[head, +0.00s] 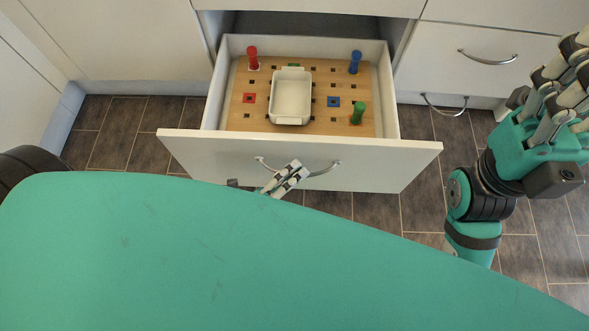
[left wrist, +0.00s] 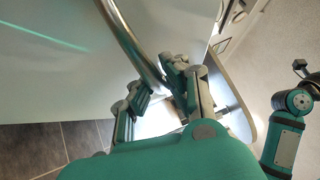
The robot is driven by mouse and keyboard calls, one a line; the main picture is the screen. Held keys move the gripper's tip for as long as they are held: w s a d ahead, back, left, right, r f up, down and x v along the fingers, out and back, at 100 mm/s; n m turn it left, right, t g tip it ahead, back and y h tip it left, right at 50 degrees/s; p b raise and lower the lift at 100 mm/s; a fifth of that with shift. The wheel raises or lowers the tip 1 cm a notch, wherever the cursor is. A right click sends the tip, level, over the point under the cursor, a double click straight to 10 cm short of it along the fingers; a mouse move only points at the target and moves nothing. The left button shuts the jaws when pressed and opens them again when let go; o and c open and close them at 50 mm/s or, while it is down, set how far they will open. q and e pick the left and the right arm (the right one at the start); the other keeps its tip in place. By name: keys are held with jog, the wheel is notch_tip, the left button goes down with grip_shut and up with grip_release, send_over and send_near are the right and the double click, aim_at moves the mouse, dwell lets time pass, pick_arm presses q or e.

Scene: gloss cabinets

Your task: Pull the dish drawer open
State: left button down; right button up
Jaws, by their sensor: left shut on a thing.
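The dish drawer (head: 297,165) stands well out from the cabinet in the head view, with its inside showing. Its curved metal handle (head: 326,170) is on the white front. My left gripper (head: 286,178) is shut on the handle near its middle. In the left wrist view the handle (left wrist: 127,38) runs down to between the fingers of my left gripper (left wrist: 158,88), which partly hide it. My right gripper (head: 563,85) is at the right edge of the head view, away from the drawer; its finger opening is unclear.
Inside the drawer, a wooden pegboard (head: 240,118) holds a white dish (head: 290,97), a red peg (head: 253,58), a blue peg (head: 355,62) and a green peg (head: 358,112). Closed cabinet fronts (head: 480,45) flank it. Dark floor tiles (head: 130,135) are clear beside the drawer.

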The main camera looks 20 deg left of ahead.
pick_arm(q)
jog(key=c, duration=1.4)
grip_release()
jog(key=shift+f, duration=0.25)
jog(key=shift+r, duration=0.1)
jog(key=v, duration=1.2)
jog(key=shift+s, duration=0.1)
